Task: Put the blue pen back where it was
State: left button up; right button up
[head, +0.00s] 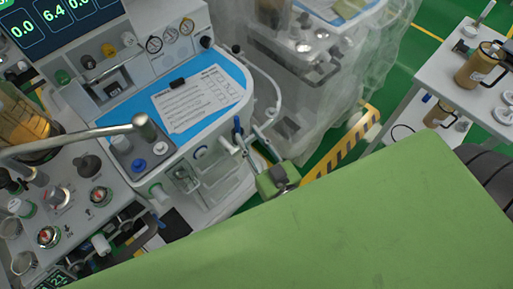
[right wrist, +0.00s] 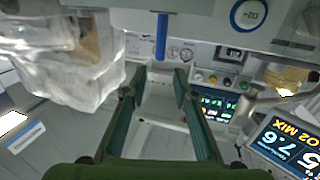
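The blue pen (head: 237,125) is at the front right corner of the anaesthesia machine's worktop (head: 222,112). In the right wrist view the blue pen (right wrist: 161,37) stands out from a pale edge, lined up with the gap between my fingers and just past their tips. My right gripper (head: 250,140) is open beside the front of the machine. Its two fingers (right wrist: 159,90) are apart in the right wrist view, with nothing between them. I cannot tell whether either finger touches the pen. My left gripper is not in view.
A printed sheet (head: 200,97) with a dark clip-like item lies on the blue worktop mat (head: 228,75). A metal arm (head: 75,135) crosses the left side. A plastic-covered cart (head: 325,75) stands behind, and a white cart (head: 440,75) at right. Green floor shows between them.

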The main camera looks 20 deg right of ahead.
jog(key=shift+s+d, duration=0.1)
jog(key=shift+s, duration=1.7)
jog(key=s+f+n+g, duration=0.1)
jog(key=s+f+g, duration=0.2)
jog(key=f, duration=0.8)
jog(key=s+f+g, duration=0.3)
jog(key=s+f, duration=0.1)
jog(key=f, duration=0.8)
jog(key=s+f+n+g, duration=0.1)
jog(key=s+f+g, duration=0.2)
jog(key=f, duration=0.8)
jog(key=s+d+f+g, duration=0.3)
jog(key=s+f, duration=0.4)
jog(key=s, duration=0.3)
jog(key=s+d+f+g+h, duration=0.1)
jog(key=s+d+f+g, duration=0.3)
jog(key=s+f, duration=0.4)
jog(key=s+g, duration=0.1)
jog(key=s, duration=0.2)
jog(key=shift+d+f+m+h, duration=0.2)
jog(key=shift+d+m+h, duration=0.1)
